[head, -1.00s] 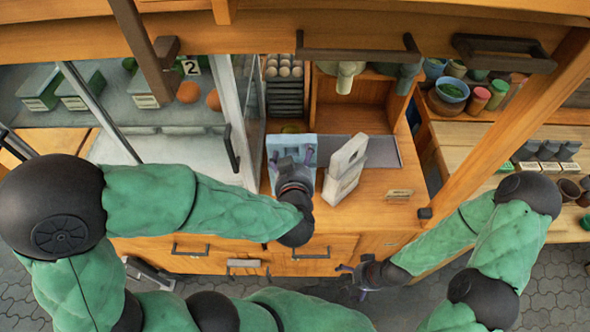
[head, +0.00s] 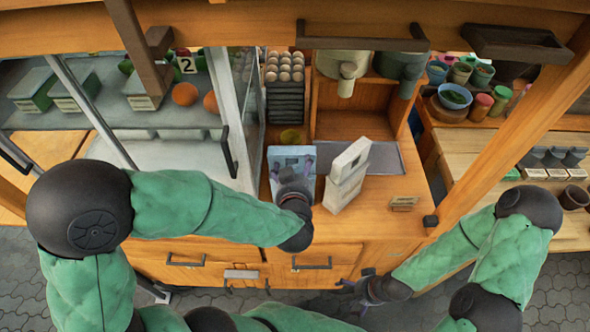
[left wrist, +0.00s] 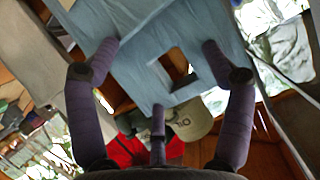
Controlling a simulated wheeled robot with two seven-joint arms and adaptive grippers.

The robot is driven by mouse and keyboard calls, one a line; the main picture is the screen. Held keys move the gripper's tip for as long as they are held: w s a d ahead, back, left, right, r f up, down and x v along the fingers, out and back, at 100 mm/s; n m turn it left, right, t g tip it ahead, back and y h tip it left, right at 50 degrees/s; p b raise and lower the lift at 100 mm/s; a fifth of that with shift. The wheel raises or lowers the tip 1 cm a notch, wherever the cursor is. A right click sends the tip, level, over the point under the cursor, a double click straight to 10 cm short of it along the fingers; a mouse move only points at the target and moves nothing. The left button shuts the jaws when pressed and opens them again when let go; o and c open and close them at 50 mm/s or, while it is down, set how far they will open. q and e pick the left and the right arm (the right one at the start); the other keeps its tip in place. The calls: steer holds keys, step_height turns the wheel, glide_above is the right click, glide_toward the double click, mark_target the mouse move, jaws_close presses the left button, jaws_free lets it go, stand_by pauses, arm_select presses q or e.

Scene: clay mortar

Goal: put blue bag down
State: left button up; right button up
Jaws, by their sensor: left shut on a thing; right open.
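The blue bag (head: 285,155) is upright at the wooden counter (head: 385,228), left of a white bag. In the left wrist view the blue bag (left wrist: 140,50) fills the upper middle, with a rectangular cut-out handle. My left gripper (head: 292,172) is shut on the blue bag near its top; its purple fingers (left wrist: 162,62) lie against the bag in the left wrist view. I cannot tell whether the bag's bottom touches the counter. My right gripper (head: 352,285) is open and empty, low in front of the counter's drawers.
The white bag (head: 346,175) stands close on the right, by a grey tray (head: 390,158). A glass case is on the left. The counter's right front is mostly clear.

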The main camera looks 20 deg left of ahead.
arm_select(q)
steer(key=o, duration=1)
steer(key=shift+f, duration=0.1)
steer(key=shift+o, duration=0.2)
steer(key=shift+s+r, duration=0.15)
steer(key=shift+r, duration=0.1)
steer(key=p+v, duration=0.5)
steer(key=v, duration=0.6)
steer(key=shift+s, duration=0.3)
